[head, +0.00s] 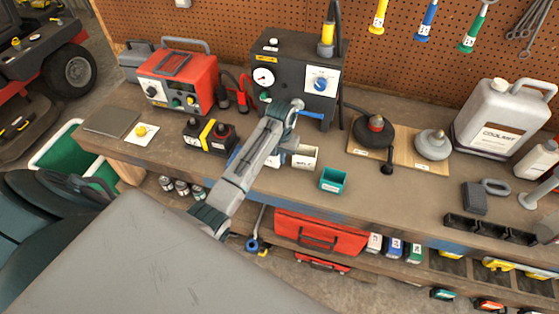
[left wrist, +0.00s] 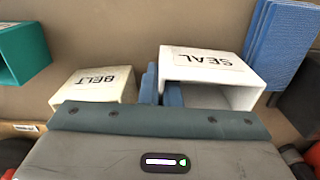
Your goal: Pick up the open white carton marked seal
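The open white carton marked SEAL (left wrist: 210,62) shows right of centre in the left wrist view, its open side toward the camera. I cannot tell whether the carton is off the bench. In the head view my left arm largely hides it. A cream carton marked BELT (left wrist: 97,84) stands just left of the fingers; it also shows in the head view (head: 304,157). My right gripper is not in view.
A teal bin (head: 333,180) sits right of the BELT carton. A ridged blue block (left wrist: 283,42) stands close right of the SEAL carton. A dark tester box (head: 297,75) stands behind, with a black and yellow battery (head: 208,137) to the left. Bare bench lies right of the teal bin.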

